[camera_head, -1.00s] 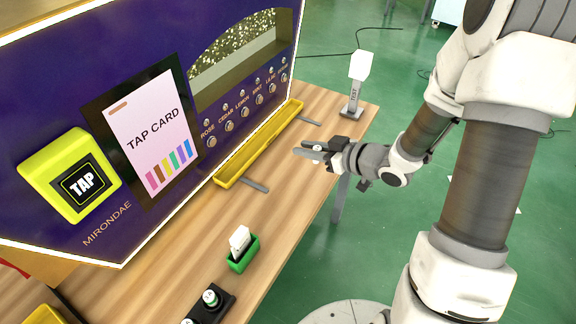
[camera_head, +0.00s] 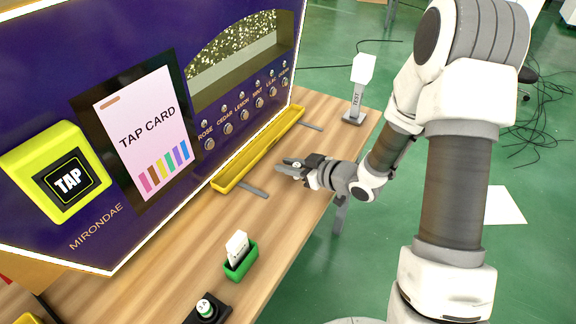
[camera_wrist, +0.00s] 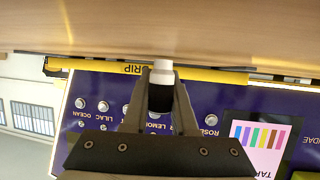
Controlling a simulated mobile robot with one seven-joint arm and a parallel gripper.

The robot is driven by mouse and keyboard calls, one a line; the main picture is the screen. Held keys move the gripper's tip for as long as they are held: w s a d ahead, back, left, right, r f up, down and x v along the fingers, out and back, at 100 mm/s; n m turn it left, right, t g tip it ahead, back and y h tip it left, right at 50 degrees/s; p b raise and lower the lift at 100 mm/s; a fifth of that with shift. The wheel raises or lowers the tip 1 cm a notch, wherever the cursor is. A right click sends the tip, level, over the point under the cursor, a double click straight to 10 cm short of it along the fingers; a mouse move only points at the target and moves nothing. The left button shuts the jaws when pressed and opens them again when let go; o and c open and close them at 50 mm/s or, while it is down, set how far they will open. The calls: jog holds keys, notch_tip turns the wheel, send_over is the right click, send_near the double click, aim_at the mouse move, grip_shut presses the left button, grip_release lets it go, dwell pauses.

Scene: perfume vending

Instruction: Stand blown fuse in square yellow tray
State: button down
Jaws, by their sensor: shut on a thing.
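My gripper (camera_head: 284,169) is shut on a small cylinder, the fuse, above the wooden table in front of the machine. In the wrist view, the fuse (camera_wrist: 160,98) sits between the two fingers, with a dark body and a whitish end. In the head view it is mostly hidden by the fingers. A yellow corner (camera_head: 27,318) at the bottom left edge may be the square yellow tray; most of it is out of frame. The fuse is far from it.
A long yellow drip tray (camera_head: 227,184) runs along the purple machine (camera_head: 100,215). A green holder (camera_head: 240,268) with white strips and a black block (camera_head: 216,314) with a white-capped piece stand on the table (camera_head: 175,270). A white tester stand (camera_head: 362,70) is at the back.

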jog(key=shift+f, duration=0.2)
jog(key=c, duration=0.7)
grip_release()
jog(key=shift+r, duration=0.15)
